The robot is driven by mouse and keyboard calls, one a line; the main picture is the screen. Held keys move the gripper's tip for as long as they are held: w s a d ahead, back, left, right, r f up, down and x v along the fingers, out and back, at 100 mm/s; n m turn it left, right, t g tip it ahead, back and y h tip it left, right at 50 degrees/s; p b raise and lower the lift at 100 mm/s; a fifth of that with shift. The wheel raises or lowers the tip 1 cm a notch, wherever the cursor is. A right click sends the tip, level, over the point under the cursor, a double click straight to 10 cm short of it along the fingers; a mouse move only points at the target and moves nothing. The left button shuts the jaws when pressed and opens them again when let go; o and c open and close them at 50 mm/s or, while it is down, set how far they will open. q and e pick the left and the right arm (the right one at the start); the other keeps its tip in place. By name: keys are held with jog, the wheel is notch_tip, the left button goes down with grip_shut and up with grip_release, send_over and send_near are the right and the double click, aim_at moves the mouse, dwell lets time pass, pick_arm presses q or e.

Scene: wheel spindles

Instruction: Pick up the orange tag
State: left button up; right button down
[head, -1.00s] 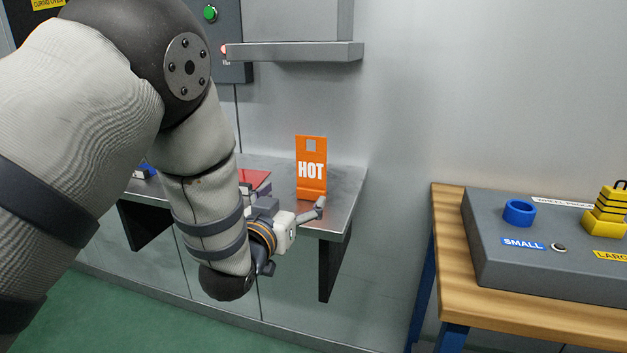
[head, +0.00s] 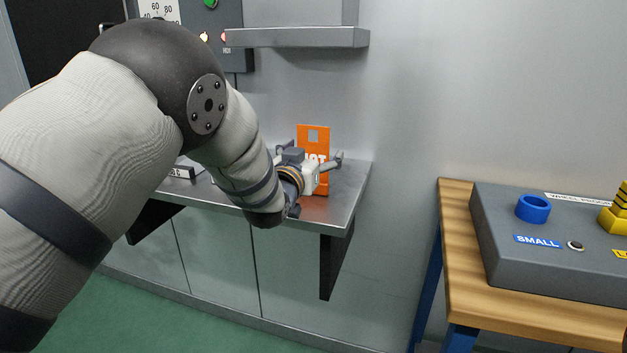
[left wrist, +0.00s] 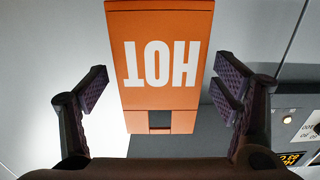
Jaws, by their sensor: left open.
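The orange tag (head: 322,145), with white letters reading HOT and a square hole near its top, stands upright on the metal shelf (head: 345,195) against the wall. My left gripper (head: 315,157) is in front of it, partly hiding the letters. In the left wrist view the tag (left wrist: 160,95) shows upside down between the spread fingers of my left gripper (left wrist: 165,87), with a gap on each side. The fingers are open and hold nothing. My right gripper is not in view.
A grey ledge (head: 300,38) juts from the wall above the tag. To the right, a wooden bench (head: 455,235) carries a grey box (head: 520,265) with a blue ring (head: 533,208) and yellow stacked part (head: 618,215). My left arm hides much of the shelf's left side.

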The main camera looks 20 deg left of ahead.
pick_arm(q)
jog(key=c, duration=1.7)
